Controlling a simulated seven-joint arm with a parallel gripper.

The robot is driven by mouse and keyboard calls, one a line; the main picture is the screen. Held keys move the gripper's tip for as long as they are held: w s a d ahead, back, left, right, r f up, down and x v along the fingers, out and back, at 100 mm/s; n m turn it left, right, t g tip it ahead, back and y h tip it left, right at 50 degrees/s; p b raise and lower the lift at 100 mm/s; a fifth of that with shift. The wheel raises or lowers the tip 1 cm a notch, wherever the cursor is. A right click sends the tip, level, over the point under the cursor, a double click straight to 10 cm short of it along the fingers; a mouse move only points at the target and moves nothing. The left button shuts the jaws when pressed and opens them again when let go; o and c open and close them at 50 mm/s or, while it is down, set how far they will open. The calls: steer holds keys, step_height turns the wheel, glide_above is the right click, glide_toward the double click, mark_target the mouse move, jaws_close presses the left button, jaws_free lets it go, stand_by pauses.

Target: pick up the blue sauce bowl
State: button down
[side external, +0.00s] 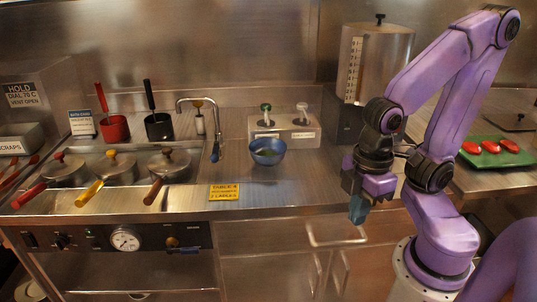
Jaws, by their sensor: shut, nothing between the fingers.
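The blue sauce bowl (267,156) sits upright on the steel counter, in front of a steel holder. Something greenish shows inside it. My gripper (357,212) is to the right of the bowl and nearer the camera, pointing down past the counter's front edge. It is well apart from the bowl. The gripper is shut and empty, with bluish fingertips.
The steel holder (285,131) with two pump tops stands just behind the bowl. A curved tap (213,125) is left of it, and a yellow label (224,192) lies front left. Lidded pots (169,164) fill the left side. A tall steel container (376,62) stands behind my arm. A green tray (497,160) is at right.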

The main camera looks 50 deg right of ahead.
stand_by(0.4)
steer(key=c, duration=1.2)
jaws_free()
steer(key=shift+c, duration=0.2)
step_height(320, 180, up, 4)
steer(key=m+t+h, duration=0.1)
steer(key=t+h, duration=0.2)
steer(key=t, duration=0.1)
glide_above(272, 156)
steer(key=s+a, duration=0.3)
steer(key=s, duration=0.2)
steer(key=x, duration=1.6)
steer(key=shift+s+f, duration=0.2)
steer(key=shift+f, duration=0.15)
